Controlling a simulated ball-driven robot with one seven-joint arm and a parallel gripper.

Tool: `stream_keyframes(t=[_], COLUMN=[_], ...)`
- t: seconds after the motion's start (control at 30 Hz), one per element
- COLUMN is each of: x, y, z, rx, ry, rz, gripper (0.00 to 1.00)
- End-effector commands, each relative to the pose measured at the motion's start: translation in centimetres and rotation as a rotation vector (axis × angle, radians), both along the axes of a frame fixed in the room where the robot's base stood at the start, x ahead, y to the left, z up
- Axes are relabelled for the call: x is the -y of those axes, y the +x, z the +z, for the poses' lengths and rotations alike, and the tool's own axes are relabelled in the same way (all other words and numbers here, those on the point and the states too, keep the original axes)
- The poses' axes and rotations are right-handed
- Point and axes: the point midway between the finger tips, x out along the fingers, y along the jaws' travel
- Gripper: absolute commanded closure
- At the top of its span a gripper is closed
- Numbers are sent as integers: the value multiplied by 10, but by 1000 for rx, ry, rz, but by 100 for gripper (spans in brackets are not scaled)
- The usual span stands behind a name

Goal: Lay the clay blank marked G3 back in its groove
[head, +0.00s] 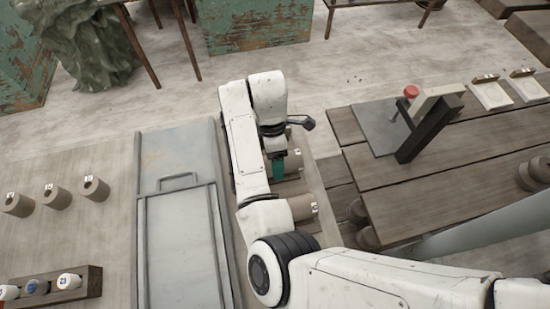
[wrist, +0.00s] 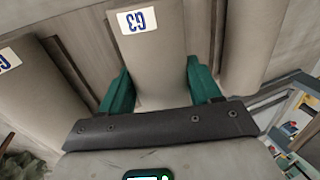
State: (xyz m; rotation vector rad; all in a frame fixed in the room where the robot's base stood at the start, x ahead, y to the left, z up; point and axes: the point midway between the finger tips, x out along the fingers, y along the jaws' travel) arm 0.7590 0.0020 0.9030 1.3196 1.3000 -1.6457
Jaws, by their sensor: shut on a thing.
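The clay blank marked G3 (wrist: 155,62) is a grey-beige cylinder with a white label in blue letters. My gripper (wrist: 161,85) has its green fingers on both sides of it and is shut on it. Dark ridges of the rack (wrist: 68,68) show on either side of the blank; I cannot tell whether it touches the groove floor. In the head view my gripper (head: 278,170) points down over the rack, and my arm hides much of it.
Another labelled blank lies left of G3 (wrist: 35,105) and one lies to its right (wrist: 252,40). In the head view a labelled blank (head: 302,208) lies nearer me. A metal tray (head: 182,250) is left of my arm; a slatted table (head: 440,180) with a press is to the right.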

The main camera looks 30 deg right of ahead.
Motion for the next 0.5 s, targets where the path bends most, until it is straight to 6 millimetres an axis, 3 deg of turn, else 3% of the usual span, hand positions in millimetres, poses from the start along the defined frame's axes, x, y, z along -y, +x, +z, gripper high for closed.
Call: stream_keyframes(t=[0.5], x=[0], y=[-1], z=[-7], rx=[-2], ry=[2], rz=[0], gripper=[100])
